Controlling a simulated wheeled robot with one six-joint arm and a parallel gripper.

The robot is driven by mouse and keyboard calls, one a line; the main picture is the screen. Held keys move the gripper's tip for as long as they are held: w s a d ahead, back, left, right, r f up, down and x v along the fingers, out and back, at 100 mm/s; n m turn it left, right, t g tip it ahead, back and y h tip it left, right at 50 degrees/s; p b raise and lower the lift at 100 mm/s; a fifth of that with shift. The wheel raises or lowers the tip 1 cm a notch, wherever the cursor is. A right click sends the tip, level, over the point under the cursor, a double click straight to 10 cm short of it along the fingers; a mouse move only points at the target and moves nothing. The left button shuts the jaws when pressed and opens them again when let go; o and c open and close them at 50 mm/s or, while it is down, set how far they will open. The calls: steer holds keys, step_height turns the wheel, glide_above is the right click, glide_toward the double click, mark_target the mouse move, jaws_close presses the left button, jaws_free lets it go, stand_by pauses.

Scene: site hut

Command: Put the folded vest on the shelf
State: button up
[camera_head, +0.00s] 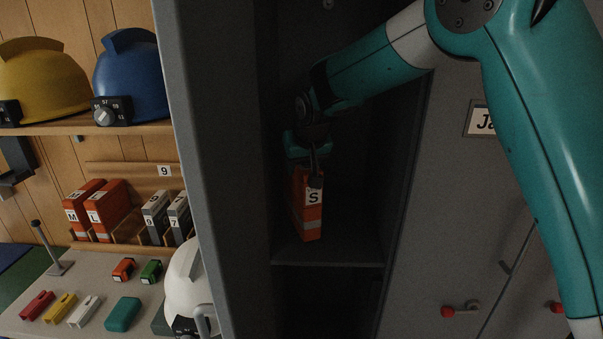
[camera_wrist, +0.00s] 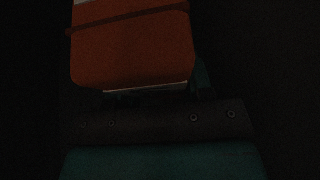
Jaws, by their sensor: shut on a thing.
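The folded vest (camera_head: 308,218) is an orange block with pale bands and a white label reading "S". My gripper (camera_head: 315,172) is shut on its upper end and holds it upright inside the open grey locker. In the head view its lower end is just above or on the shelf (camera_head: 330,252); I cannot tell whether it touches. The wrist view is very dark and shows the orange vest (camera_wrist: 132,48) close up at the jaws. The fingers are mostly hidden there.
The locker's side panel (camera_head: 215,150) stands close on the left, and its right edge lies near my arm. A wooden rack on the left holds orange vests (camera_head: 112,203) marked M and L. Helmets (camera_head: 135,75) sit above, and small coloured items (camera_head: 122,313) lie on the table below.

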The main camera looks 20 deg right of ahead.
steer(key=shift+f+p, duration=0.35)
steer(key=shift+f, duration=1.25)
steer(key=shift+f, duration=0.2)
steer(key=o, duration=1.3)
steer(key=shift+r, duration=0.1)
steer(key=b+v, duration=0.3)
steer(key=v, duration=0.9)
steer(key=shift+s+r+b, duration=0.1)
steer(key=shift+b, duration=0.25)
steer(key=s+a+f+n+g+y, duration=0.1)
steer(key=s+f+n+g, duration=0.1)
steer(key=s, duration=0.9)
steer(key=s+a+f+n+g+y, duration=0.1)
steer(key=s+f+n+g, duration=0.1)
steer(key=s, duration=0.9)
steer(key=s+a+f+n+g+y, duration=0.1)
steer(key=s+f+n+g, duration=0.1)
steer(key=s, duration=0.8)
steer(key=shift+s+a+f+y, duration=0.2)
steer(key=shift+s+a+y, duration=0.1)
steer(key=shift+s, duration=0.1)
